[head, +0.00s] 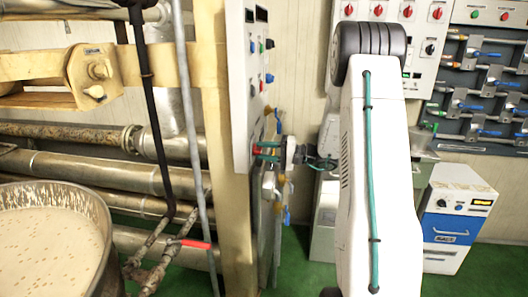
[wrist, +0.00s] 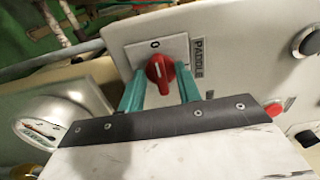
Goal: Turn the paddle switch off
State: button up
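The paddle switch (wrist: 160,72) is a red rotary knob on a white square plate, with a "0" mark above it and a "PADDLE" label (wrist: 198,58) beside it. A pale line shows on the knob, but I cannot tell its exact setting. My gripper (wrist: 161,80) has its two teal fingers apart, one on each side of the knob, with small gaps seeming to show. I cannot tell if either finger touches it. In the head view, my gripper (head: 268,151) is at the lower part of the control panel (head: 240,85), and the knob is small there.
A round gauge (wrist: 42,130) is left of the knob in the wrist view, and a red button (wrist: 274,109) is to its right. In the head view, a kettle (head: 103,215) of pale mixture stands at left, near pipes. A white-and-blue cabinet (head: 455,215) stands at right.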

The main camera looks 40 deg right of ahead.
jog(key=v, duration=0.7)
jog(key=shift+d, duration=0.1)
dwell(0.4)
